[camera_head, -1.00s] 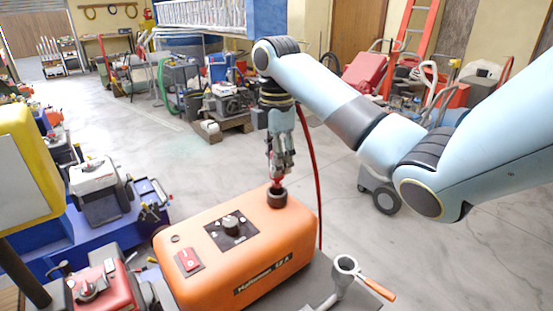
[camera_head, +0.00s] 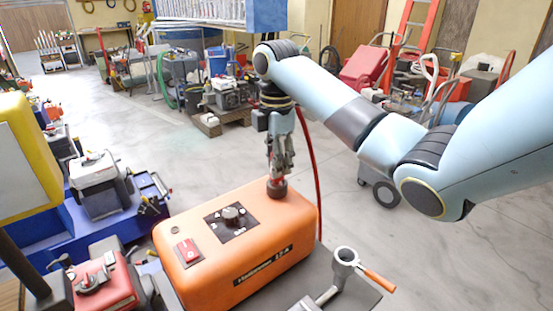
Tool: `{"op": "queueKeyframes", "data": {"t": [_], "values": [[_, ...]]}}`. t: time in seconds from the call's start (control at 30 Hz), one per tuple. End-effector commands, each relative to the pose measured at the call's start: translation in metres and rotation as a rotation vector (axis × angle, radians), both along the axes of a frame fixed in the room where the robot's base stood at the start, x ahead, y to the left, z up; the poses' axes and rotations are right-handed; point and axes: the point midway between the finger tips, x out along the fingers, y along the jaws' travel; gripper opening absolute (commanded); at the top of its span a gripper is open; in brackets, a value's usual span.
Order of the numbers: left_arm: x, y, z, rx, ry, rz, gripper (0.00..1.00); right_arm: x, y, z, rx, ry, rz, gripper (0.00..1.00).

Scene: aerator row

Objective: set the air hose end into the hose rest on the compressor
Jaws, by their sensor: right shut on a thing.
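The orange compressor (camera_head: 290,222) stands at lower centre, with a dial and a red switch on top. Its hose rest is a dark round cup (camera_head: 277,189) at the back of the top. My right gripper (camera_head: 279,174) points straight down right above this cup, shut on the air hose end. The hose end itself is mostly hidden by the fingers and the cup, so I cannot tell how deep it sits. The red air hose (camera_head: 316,165) hangs from behind the wrist, down past the compressor's right side. My left gripper is not in view.
A grey clamp or holder with an orange handle (camera_head: 377,281) is right of the compressor. A red machine (camera_head: 104,285) and a blue cart (camera_head: 65,235) stand at left, with a yellow-framed panel (camera_head: 28,150) near me. The floor behind is open.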

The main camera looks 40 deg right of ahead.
Motion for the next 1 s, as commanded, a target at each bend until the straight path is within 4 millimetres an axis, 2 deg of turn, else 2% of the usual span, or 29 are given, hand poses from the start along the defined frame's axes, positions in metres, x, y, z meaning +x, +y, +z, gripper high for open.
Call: {"op": "queueKeyframes", "data": {"t": [0.57, 0.6, 0.7, 0.8, 1.0], "values": [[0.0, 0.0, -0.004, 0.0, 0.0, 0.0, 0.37, 0.0, 0.0, -0.015, 0.0, 0.0, 0.0, 0.0], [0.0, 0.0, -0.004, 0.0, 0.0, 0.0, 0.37, 0.0, 0.0, -0.014, 0.0, 0.0, 0.0, 0.32], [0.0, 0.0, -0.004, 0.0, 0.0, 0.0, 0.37, 0.0, 0.0, -0.014, 0.0, 0.0, 0.0, 0.45], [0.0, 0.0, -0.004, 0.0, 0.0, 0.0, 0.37, 0.0, 0.0, -0.014, 0.0, 0.0, 0.0, 0.55], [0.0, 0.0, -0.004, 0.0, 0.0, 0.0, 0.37, 0.0, 0.0, -0.014, 0.0, 0.0, 0.0, 0.55]]}}
